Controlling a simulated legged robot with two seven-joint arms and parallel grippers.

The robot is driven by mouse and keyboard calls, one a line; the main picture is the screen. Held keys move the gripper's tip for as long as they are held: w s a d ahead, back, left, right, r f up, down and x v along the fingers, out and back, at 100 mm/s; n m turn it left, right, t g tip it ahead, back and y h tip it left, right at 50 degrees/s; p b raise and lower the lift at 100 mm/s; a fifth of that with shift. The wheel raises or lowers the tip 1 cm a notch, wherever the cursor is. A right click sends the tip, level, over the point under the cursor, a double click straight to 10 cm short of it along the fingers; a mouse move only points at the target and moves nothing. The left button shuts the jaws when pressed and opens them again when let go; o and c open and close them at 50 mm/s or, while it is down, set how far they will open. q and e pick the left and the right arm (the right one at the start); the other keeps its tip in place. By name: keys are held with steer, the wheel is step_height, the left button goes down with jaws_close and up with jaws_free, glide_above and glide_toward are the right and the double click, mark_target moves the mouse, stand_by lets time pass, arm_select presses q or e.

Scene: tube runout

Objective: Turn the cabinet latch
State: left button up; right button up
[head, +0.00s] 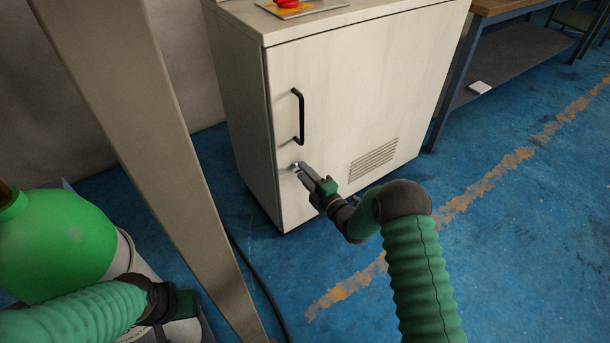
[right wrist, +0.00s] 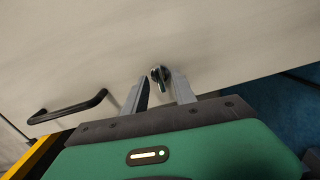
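The light grey cabinet (head: 345,100) stands upright with its door shut. Its small metal latch (head: 296,165) is on the door's left side, below the black handle (head: 299,117). My right gripper (head: 304,169) reaches the latch from the lower right. In the right wrist view the latch (right wrist: 160,74) shows between the two fingertips of my right gripper (right wrist: 161,82), with a gap visible on each side. The fingers are apart and hold nothing. My left gripper (head: 183,304) is low at the left, away from the cabinet, and its fingers cannot be made out.
A red button (head: 287,3) sits on the cabinet top. A slanted beige post (head: 165,150) stands between my left arm and the cabinet. A rounded green object (head: 60,240) is at the left. A workbench (head: 500,7) stands at the right. Blue floor (head: 520,240) lies open.

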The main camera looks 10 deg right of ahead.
steer(key=p+v, duration=0.2)
steer(key=v, duration=0.4)
steer(key=shift+p, duration=0.3)
steer(key=p+v, duration=0.6)
steer(key=v, duration=1.1)
steer(key=shift+f, duration=0.2)
